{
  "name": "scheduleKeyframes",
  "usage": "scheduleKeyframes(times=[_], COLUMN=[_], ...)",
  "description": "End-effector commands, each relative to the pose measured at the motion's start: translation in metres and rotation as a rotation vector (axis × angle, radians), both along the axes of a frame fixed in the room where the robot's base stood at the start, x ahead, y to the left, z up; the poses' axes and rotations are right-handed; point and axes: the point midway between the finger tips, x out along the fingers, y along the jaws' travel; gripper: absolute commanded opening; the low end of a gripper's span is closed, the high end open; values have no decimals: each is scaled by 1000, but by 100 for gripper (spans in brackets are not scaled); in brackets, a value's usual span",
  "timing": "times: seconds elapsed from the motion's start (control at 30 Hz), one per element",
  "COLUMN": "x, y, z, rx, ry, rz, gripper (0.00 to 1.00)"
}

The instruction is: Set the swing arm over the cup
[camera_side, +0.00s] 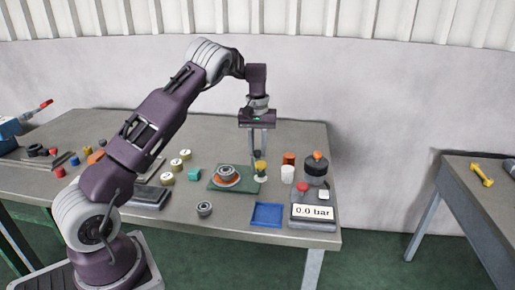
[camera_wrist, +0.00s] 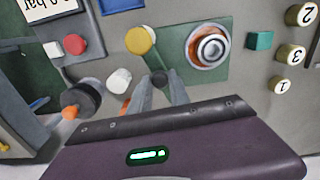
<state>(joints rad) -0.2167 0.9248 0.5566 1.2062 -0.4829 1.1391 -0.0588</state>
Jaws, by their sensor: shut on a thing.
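A green plate (camera_side: 246,185) lies on the table, and on it sits an orange cup-like seat with a grey metal ring (camera_side: 226,173). They also show in the wrist view, the plate (camera_wrist: 215,72) and the ringed seat (camera_wrist: 209,47). My gripper (camera_side: 258,154) points down at the plate's far right side. A yellow-topped piece (camera_side: 260,167) stands just below the fingers in the side view. I cannot clearly make out the swing arm; the dark piece may be its end.
A white cylinder (camera_side: 287,174), a red-brown cylinder (camera_side: 289,158) and a dark jar with an orange top (camera_side: 316,165) stand to the right. A blue tray (camera_side: 267,214) and a gauge box reading 0.0 bar (camera_side: 313,212) are in front. Numbered cylinders (camera_side: 167,178) stand left.

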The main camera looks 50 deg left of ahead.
Motion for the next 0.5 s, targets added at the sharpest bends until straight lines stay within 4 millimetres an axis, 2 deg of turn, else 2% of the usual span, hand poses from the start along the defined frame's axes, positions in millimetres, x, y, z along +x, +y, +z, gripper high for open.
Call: scheduleKeyframes(times=[0.27,0.5], x=[-2,-8], y=[2,6], z=[1,2], rx=[0,0], ry=[-3,-4], rz=[-53,-220], gripper=[0,0])
